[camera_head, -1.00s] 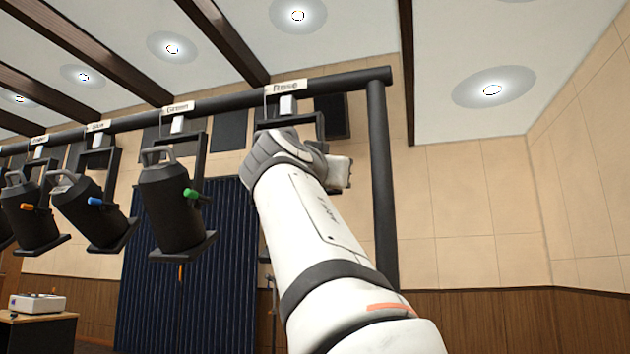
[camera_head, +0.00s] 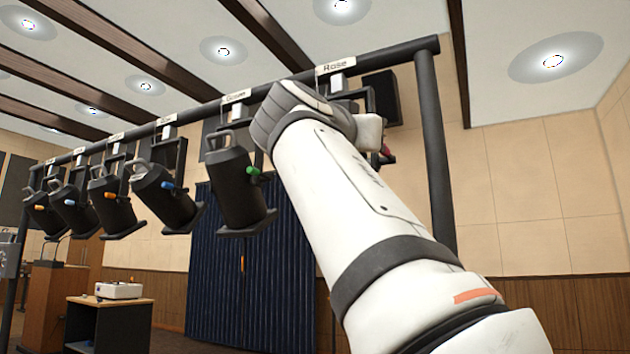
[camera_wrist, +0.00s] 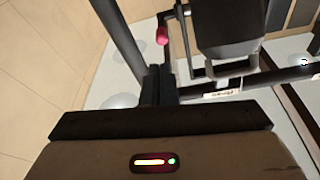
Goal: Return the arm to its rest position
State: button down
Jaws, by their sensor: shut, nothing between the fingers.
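My white arm (camera_head: 345,200) reaches up from the lower right in the head view toward the end of the lamp bar. It covers most of the lamp under the "Rose" label (camera_head: 336,66). My gripper (camera_wrist: 159,72) shows as dark fingers in the wrist view, shut and empty. The pink knob (camera_wrist: 162,36) of the Rose lamp (camera_wrist: 228,28) is just beyond the fingertips in that view, with a gap between them. The pink knob also shows beside my arm in the head view (camera_head: 387,154). The fingers are hidden in the head view.
A black bar (camera_head: 300,82) carries several lamps, the nearest uncovered one with a green knob (camera_head: 253,171). A black post (camera_head: 435,150) stands right of my arm.

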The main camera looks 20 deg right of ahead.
jog(key=w+a+f+n+g+y+p, duration=0.1)
jog(key=w+a+f+n+y+p, duration=0.2)
jog(key=w+f+n+y+p, duration=0.5)
jog(key=w+a+f+n+g+y+p, duration=0.15)
jog(key=f+p, duration=0.35)
jog(key=p, duration=0.7)
jog(key=s+a+f+n+g+y+p, duration=0.2)
jog(key=s+a+f+g+y+p, duration=0.1)
jog(key=s+f+p, duration=0.6)
jog(key=s+a+f+n+g+y+p, duration=0.2)
jog(key=s+a+f+g+y+p, duration=0.1)
jog(key=s+a+f+y+p, duration=0.2)
jog(key=s+a+f+p, duration=0.2)
jog(key=s+f+p, duration=0.1)
jog(key=f+p, duration=0.1)
jog(key=shift+s+a+g+p, duration=0.15)
jog(key=shift+s+g+p, duration=0.2)
jog(key=shift+p, duration=0.4)
jog(key=shift+f, duration=0.1)
